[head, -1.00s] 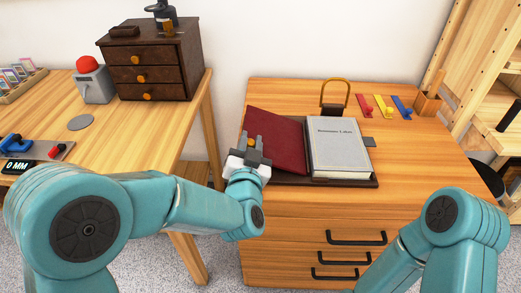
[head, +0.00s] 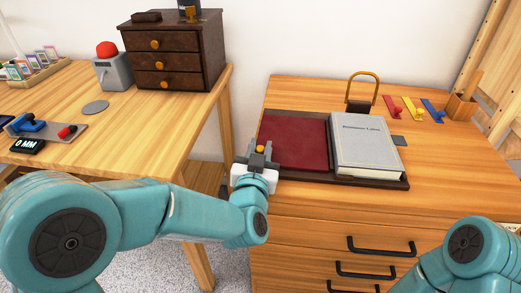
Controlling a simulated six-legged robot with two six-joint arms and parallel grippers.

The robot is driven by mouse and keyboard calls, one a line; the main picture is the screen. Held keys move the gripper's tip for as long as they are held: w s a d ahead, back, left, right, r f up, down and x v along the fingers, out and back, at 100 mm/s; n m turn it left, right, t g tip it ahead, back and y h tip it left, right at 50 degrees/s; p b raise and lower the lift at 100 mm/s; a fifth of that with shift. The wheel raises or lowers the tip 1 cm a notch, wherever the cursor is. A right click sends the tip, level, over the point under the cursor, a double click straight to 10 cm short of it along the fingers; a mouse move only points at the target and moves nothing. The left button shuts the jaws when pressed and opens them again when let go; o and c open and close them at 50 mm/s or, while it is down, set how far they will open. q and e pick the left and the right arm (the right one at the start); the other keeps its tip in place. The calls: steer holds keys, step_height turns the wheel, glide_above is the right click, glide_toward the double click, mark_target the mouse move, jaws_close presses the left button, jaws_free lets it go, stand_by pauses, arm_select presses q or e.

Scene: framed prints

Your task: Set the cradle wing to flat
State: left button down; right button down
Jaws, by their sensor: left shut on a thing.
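The cradle (head: 375,181) lies on top of the drawer cabinet as a dark tray. Its red wing (head: 293,142) is on the left and looks flat, level with the tray. A grey book (head: 366,143) lies on the right side of the cradle. My left gripper (head: 261,153) is at the wing's left edge, shut on a small orange knob (head: 260,149) there; the fingers partly hide it. My right arm comes in at the lower right, but its gripper is out of view.
A brass-handled dark object (head: 361,95) stands behind the book. Red, yellow and blue pieces (head: 412,108) lie at the back right. A desk with a small dark drawer chest (head: 174,52) is on the left.

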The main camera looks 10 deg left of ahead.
arm_select(q)
steer(key=shift+a+f, duration=0.1)
steer(key=shift+f, duration=0.05)
steer(key=c, duration=1)
jaws_free()
steer(key=shift+w+f, duration=0.1)
steer(key=shift+w, duration=0.05)
steer(key=shift+o, duration=0.2)
steer(key=shift+s, duration=0.25)
steer(key=s+b, duration=0.7)
steer(key=s, duration=0.9)
arm_select(e)
step_height(320, 180, down, 6)
steer(key=w+d, duration=0.1)
steer(key=w, duration=0.1)
steer(key=shift+f+t, duration=0.25)
steer(key=shift+t, duration=0.05)
steer(key=shift+s+d, duration=0.1)
